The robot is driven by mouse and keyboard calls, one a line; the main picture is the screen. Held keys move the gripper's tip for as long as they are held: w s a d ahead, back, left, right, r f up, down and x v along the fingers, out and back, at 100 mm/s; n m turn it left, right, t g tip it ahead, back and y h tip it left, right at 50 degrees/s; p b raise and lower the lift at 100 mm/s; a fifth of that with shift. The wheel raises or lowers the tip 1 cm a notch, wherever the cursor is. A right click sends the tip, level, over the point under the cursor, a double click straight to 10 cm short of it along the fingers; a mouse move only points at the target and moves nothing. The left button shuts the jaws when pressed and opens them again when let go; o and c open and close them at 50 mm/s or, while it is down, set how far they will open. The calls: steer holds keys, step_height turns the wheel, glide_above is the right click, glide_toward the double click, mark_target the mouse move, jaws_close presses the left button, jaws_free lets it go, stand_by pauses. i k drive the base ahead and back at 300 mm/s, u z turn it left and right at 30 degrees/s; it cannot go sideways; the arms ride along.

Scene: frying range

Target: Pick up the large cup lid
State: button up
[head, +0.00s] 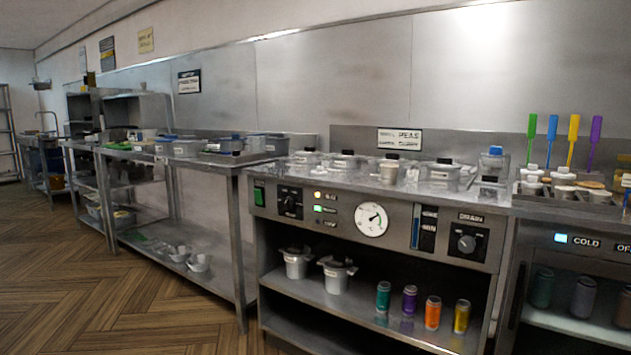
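I cannot single out the large cup lid with certainty at this distance. Several small pale round items that look like cups or lids (564,178) sit in the dark rack at the right-hand station. A pale cup-like container (388,173) stands on the steel frying range top (425,192), among several lidded metal pans (345,163). My gripper is not in view.
The range front carries a dial (371,219) and knobs. Its shelf holds two metal pots (337,273) and several coloured cans (432,312). A steel table (232,161) with containers stands left. Wooden floor (60,270) is clear at left.

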mark_target(319, 171)
steer(key=u, duration=0.95)
steer(key=i, duration=1.45)
steer(key=z, duration=0.8)
